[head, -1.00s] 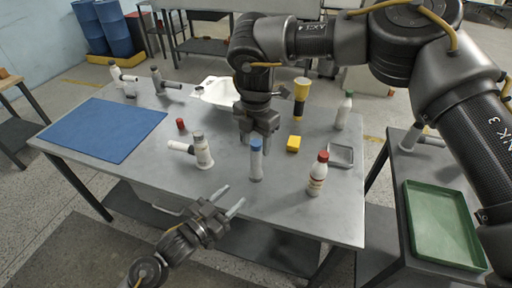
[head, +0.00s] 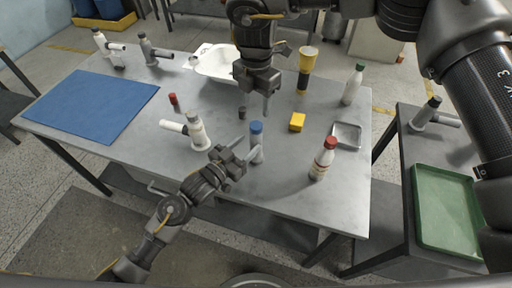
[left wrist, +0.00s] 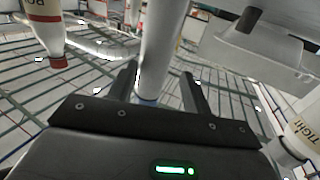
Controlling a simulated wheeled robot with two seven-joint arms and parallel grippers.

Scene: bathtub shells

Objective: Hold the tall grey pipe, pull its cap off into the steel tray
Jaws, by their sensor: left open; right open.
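The tall grey pipe (head: 257,152) stands upright near the table's front edge, with a blue cap (head: 256,127) on top. My left gripper (head: 246,156) is open at the pipe. In the left wrist view the grey pipe (left wrist: 156,50) shows between its two spread fingers (left wrist: 160,90), with a bit of blue at its lower end. I cannot tell whether a finger touches it. My right gripper (head: 255,103) is open and empty, pointing down above the table just behind the pipe. The small steel tray (head: 347,142) lies to the right and looks empty.
A white bottle with a red cap (head: 323,160) and a yellow block (head: 297,122) stand right of the pipe. A white pipe fitting (head: 196,133) is close on the left. A green-capped bottle (head: 353,85) stands behind the tray. The blue mat (head: 92,105) is clear.

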